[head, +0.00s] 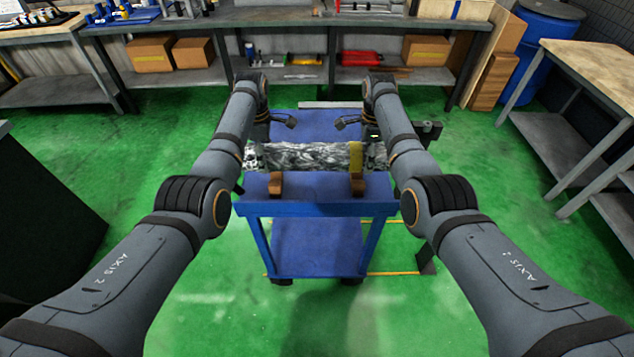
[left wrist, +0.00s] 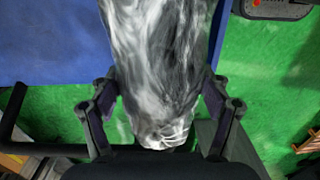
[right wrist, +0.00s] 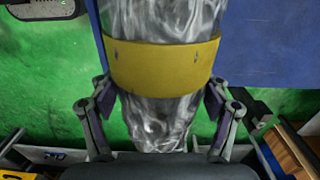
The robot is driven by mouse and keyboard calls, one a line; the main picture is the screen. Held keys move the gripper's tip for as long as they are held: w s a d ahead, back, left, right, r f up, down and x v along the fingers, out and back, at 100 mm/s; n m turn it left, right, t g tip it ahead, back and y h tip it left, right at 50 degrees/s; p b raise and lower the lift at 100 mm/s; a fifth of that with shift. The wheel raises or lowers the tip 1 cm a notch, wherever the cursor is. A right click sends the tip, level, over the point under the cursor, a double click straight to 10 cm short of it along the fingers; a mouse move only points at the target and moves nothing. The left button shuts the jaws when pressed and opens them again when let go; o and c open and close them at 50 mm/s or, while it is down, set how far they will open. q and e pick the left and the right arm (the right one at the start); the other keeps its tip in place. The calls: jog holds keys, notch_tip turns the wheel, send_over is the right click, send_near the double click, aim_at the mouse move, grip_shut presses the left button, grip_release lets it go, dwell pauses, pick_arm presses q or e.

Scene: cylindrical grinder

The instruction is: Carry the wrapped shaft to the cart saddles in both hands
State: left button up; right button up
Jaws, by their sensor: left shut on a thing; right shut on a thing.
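The wrapped shaft (head: 310,156) lies level across the blue cart (head: 310,208), in crinkled silvery wrap with a yellow band (head: 356,157) near its right end. My left gripper (head: 254,156) is shut on its left end; the left wrist view shows fingers (left wrist: 160,95) on both sides of the wrap. My right gripper (head: 375,157) is shut on its right end, just outside the yellow band in the right wrist view (right wrist: 158,97). Two brown saddles, left (head: 276,184) and right (head: 357,184), show at the shaft's near lower edge. I cannot tell whether the shaft touches them.
A long workbench (head: 300,17) with boxes on its lower shelf stands behind the cart. A wooden-topped table (head: 590,72) and a blue barrel (head: 535,50) are at right. A dark cabinet (head: 40,210) is at left. Green floor is clear on both sides of the cart.

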pick_arm(q)
jog(key=shift+s+r, duration=0.1)
jog(key=shift+r, duration=0.4)
pick_arm(e)
jog(key=shift+s+a+r, duration=0.1)
jog(key=shift+r, duration=0.45)
pick_arm(q)
jog(key=shift+f, duration=0.15)
pick_arm(e)
jog(key=shift+f, duration=0.15)
